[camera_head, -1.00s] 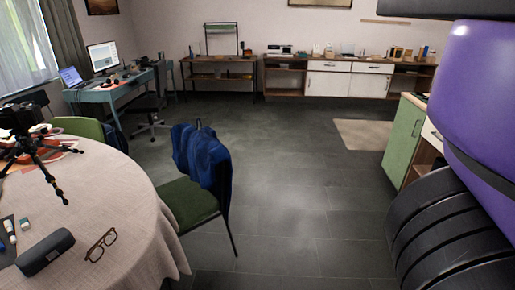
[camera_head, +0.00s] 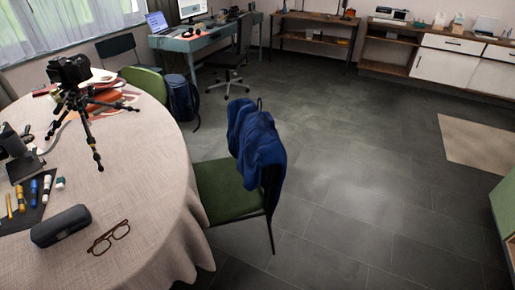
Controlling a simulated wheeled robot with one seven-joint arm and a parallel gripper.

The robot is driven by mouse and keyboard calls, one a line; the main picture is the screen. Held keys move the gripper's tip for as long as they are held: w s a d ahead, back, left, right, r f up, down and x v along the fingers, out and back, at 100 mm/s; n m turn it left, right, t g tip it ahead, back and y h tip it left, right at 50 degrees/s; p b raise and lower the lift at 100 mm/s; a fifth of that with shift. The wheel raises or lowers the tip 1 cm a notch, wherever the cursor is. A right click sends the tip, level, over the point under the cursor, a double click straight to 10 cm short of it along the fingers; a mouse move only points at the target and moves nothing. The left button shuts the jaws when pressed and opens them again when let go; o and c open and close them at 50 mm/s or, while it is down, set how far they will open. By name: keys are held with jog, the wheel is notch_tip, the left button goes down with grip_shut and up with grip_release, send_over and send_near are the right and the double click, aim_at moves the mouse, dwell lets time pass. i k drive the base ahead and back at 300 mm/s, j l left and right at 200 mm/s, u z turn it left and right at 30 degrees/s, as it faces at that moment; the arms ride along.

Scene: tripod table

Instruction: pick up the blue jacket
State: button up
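The blue jacket (camera_head: 257,140) hangs over the backrest of a green chair (camera_head: 224,192), in the middle of the head view. Its folds cover most of the backrest. The chair stands on the floor at the right side of the round table. My gripper is not in view, so its state does not show.
A round table (camera_head: 150,225) with a beige cloth fills the lower left. It bears a camera on a tripod (camera_head: 78,90), a dark case (camera_head: 61,226) and glasses (camera_head: 108,238). A backpack (camera_head: 182,98) stands behind. The grey floor (camera_head: 370,190) right of the chair is clear.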

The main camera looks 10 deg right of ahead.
aim_at(253, 137)
jog(key=i+u, duration=0.2)
jog(key=i, duration=0.5)
jog(key=i+l+u, duration=0.25)
jog(key=i, duration=0.4)
